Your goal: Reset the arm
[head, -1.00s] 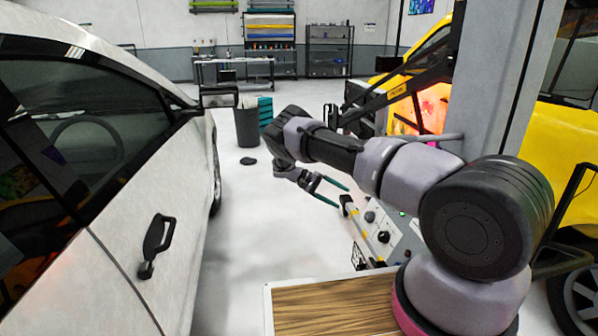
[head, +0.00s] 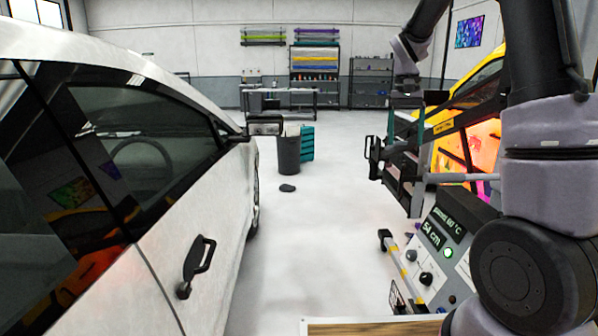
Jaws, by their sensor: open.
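My arm is folded up at the right of the head view, its upper part running out of the top of the picture. My gripper (head: 405,117) hangs down from the wrist, right of the middle. Its two thin dark-green fingers are apart with nothing between them. They show in front of the yellow car (head: 488,78) and the dark frame of the heater stand, so their tips are hard to make out.
A white car (head: 165,235) with a black door handle (head: 196,265) fills the left. A control box (head: 440,245) with a display stands at lower right. A dark bin (head: 288,155) and teal drawers (head: 307,143) stand farther back. The floor (head: 315,220) between is largely clear.

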